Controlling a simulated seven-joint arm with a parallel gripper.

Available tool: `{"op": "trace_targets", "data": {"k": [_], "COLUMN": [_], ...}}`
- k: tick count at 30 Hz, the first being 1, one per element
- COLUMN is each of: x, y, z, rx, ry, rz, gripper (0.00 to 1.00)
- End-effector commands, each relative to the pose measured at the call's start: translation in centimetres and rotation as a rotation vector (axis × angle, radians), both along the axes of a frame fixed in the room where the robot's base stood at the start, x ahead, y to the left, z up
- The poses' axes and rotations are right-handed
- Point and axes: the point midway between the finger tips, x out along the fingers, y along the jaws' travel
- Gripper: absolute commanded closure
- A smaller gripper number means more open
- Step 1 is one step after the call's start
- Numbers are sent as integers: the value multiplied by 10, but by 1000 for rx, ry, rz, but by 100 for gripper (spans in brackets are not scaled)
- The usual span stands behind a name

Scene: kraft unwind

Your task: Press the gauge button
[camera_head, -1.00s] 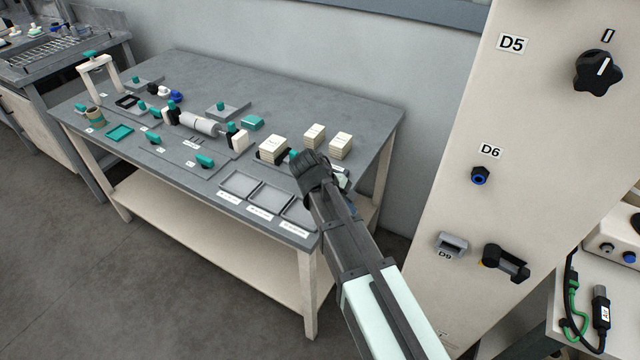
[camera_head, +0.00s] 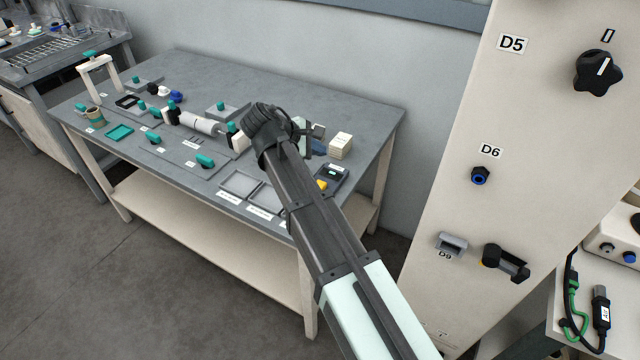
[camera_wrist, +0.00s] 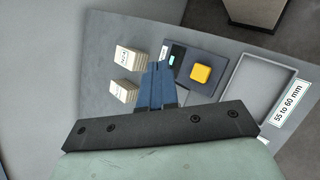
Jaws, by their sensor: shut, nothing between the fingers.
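The gauge is a dark flat block (camera_head: 338,171) with a small display, near the table's right end. Its yellow button (camera_head: 321,185) shows at the block's front left corner. In the wrist view the gauge block (camera_wrist: 207,51) lies right of the fingers, with the yellow button (camera_wrist: 201,74) raised on it. My gripper (camera_wrist: 160,68) has its blue fingers together and empty. Their tips overlap the gauge's left edge, near the display, with the button to their right. I cannot tell their height. In the head view my gripper (camera_head: 318,148) is partly hidden by my wrist.
Cream block stacks (camera_head: 340,146) stand behind the gauge; two show left of the fingers in the wrist view (camera_wrist: 128,58). Grey open trays (camera_head: 239,184) lie along the front edge, one beside the gauge. A cream panel (camera_head: 440,200) with knobs stands to the right.

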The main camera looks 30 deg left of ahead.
Motion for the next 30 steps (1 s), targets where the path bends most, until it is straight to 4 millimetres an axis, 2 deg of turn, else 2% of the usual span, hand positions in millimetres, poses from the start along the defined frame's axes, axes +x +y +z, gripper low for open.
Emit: {"op": "trace_targets", "data": {"k": [8,21,30], "x": [0,0,0], "y": [0,-1,0], "z": [-10,-61,-84], "rx": [0,-2,0], "ry": [2,2,2], "rz": [-1,-1,-1], "gripper": [100,100,100]}}
